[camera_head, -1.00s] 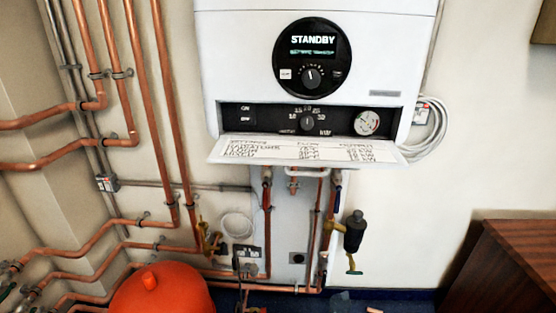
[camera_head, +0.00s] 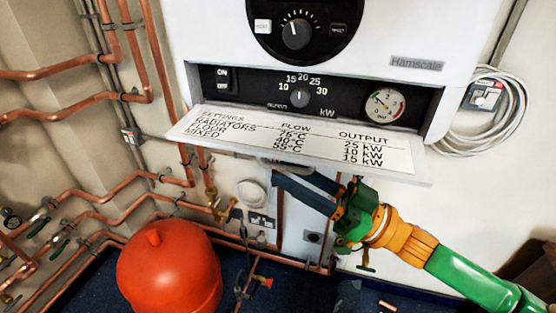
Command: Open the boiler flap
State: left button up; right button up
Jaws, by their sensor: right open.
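The boiler flap (camera_head: 300,147) is a white panel hinged along the bottom of the boiler (camera_head: 420,40). It stands folded out, roughly level, with a settings table printed on its upper face. Behind it the dark control panel is exposed. My right gripper (camera_head: 285,176) comes in from the lower right on a green and orange arm. Its dark fingers are open just below the flap's front edge, with the tips partly hidden by it. I cannot tell whether they touch the flap. My left gripper is not in view.
A kW knob (camera_head: 299,98) and a pressure gauge (camera_head: 384,105) sit on the panel. Copper pipes (camera_head: 90,195) run along the left wall and below the boiler. A red vessel (camera_head: 170,268) stands lower left. A coiled white cable (camera_head: 487,115) hangs at right.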

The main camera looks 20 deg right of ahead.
aim_at(277, 163)
jog(key=shift+w+a+r+p, duration=0.45)
jog(key=shift+w+a+r, duration=0.05)
jog(key=shift+w+r, duration=0.1)
jog(key=shift+w+a, duration=0.25)
jog(key=shift+a, duration=0.35)
grip_shut()
dwell(0.6)
